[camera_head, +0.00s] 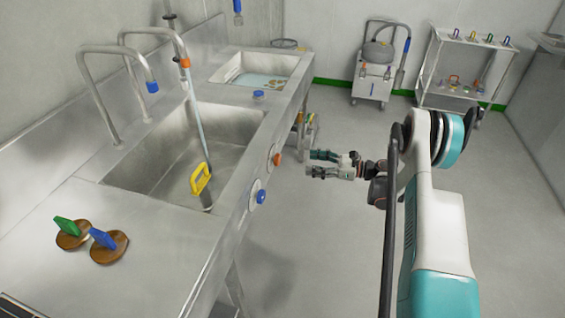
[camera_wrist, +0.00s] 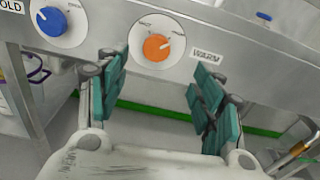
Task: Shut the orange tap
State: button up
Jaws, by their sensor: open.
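The orange tap (camera_head: 277,159) is a round knob on the front face of the steel sink counter. In the wrist view the orange knob (camera_wrist: 156,47) sits on a white dial plate, with a label reading "WARM" to its right. My gripper (camera_head: 312,162) is to the right of the knob in the head view, apart from it. In the wrist view its teal fingers (camera_wrist: 157,95) are spread open and empty, with the knob beyond them, above the middle of the gap.
A blue knob (camera_head: 261,196) is on the same panel, left of the orange one in the wrist view (camera_wrist: 52,21). The counter (camera_head: 150,240) has a sink with a yellow-handled tool (camera_head: 201,179). A cart (camera_head: 372,82) and a shelf rack (camera_head: 465,60) stand behind.

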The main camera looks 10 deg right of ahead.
jog(key=f, duration=0.2)
jog(key=b, duration=0.4)
send_near(276, 159)
jog(key=w+a+f, duration=0.2)
jog(key=w+a, duration=0.4)
jog(key=shift+a+f+y, duration=0.15)
jog(key=shift+a+y, duration=0.05)
jog(key=shift+y, duration=0.1)
jog(key=shift+c, duration=0.5)
jog(key=c, duration=1)
